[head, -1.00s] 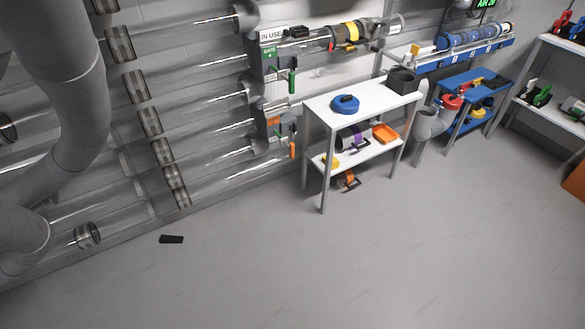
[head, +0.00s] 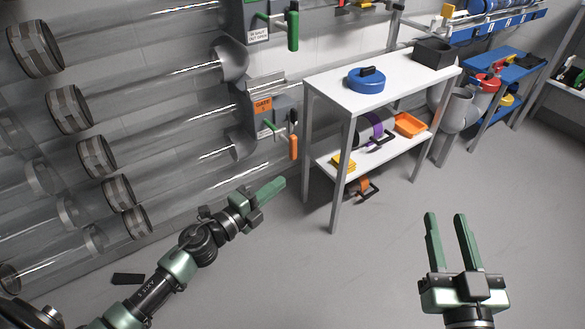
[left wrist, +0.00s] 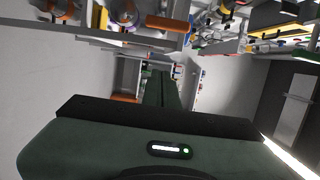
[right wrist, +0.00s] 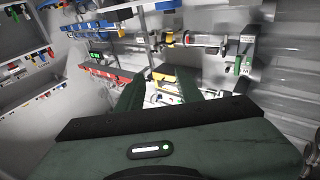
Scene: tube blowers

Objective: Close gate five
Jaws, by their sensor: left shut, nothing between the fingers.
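The gate with an orange label (head: 263,105), whose small text is hard to read, sits on the lower clear tubes by the wall. Its orange handle (head: 293,147) hangs down at the right side of its grey housing, with a green part above it. My left gripper (head: 281,183) is shut and empty, below and slightly left of the orange handle, apart from it in the picture. Its closed fingers also show in the left wrist view (left wrist: 160,76). My right gripper (head: 446,216) is open and empty over the floor at right; its spread fingers show in the right wrist view (right wrist: 159,82).
A green-handled gate (head: 293,30) is above. A white table (head: 325,82) stands close right of the gates, carrying a blue round part (head: 366,80) and a dark box (head: 434,53). A black flat piece (head: 128,279) lies on the floor. Floor at centre right is open.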

